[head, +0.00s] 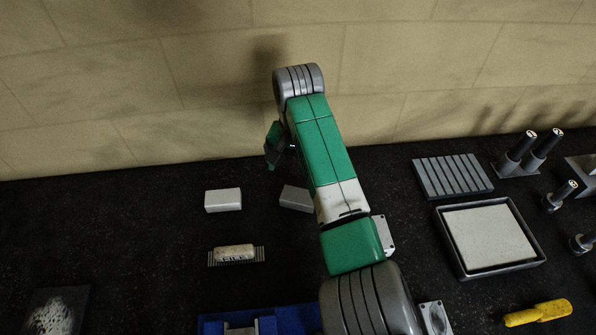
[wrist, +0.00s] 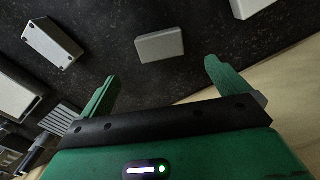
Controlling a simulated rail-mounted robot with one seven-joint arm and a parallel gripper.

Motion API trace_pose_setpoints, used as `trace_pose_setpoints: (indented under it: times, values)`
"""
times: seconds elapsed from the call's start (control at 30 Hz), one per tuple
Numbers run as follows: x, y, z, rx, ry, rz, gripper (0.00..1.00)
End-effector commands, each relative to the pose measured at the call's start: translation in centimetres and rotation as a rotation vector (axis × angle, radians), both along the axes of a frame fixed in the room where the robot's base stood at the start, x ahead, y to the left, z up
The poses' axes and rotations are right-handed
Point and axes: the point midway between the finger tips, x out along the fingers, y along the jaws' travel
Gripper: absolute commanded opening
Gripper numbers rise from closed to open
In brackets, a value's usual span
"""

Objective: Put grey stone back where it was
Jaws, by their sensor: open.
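The grey stone (head: 295,198) is a plain rectangular block on the dark bench, partly behind my arm in the head view. In the wrist view the grey stone (wrist: 160,45) lies beyond the fingertips, roughly centred between them and apart from them. My gripper (head: 272,152) is open and empty, above the bench near the wall. In the wrist view both green fingers of my gripper (wrist: 162,74) are spread wide. A paler block (head: 223,200) lies to the left of the grey stone; it also shows in the wrist view (wrist: 250,6).
A metal block with holes (wrist: 52,43) lies on the grey stone's other side. A brush on a slatted rest (head: 235,254), a blue bin (head: 210,326), a grooved block (head: 452,177), a framed tray (head: 541,262) and a yellow-handled tool (head: 538,313) are around. The wall (head: 210,90) is close behind.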

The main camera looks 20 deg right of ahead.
Motion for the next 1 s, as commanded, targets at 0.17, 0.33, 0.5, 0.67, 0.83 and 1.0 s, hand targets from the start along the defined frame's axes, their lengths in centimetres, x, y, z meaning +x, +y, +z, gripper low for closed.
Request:
trace_pose_setpoints:
  times: [0.17, 0.33, 0.5, 0.67, 0.83, 1.0]
  values:
    - [0.0, 0.0, 0.0, 0.0, 0.0, 0.0, 1.0]
    - [2.2, 3.0, 0.9, -0.01, -0.129, 0.087, 1.0]
    - [6.9, 12.7, 8.0, -0.062, -0.641, 0.342, 1.0]
    - [3.9, 19.2, 20.8, -0.195, -1.233, 0.483, 1.0]
    - [-8.3, 19.9, 33.8, -0.461, -1.779, 0.465, 1.0]
    - [-17.8, 18.9, 39.4, -0.662, -2.027, 0.399, 1.0]
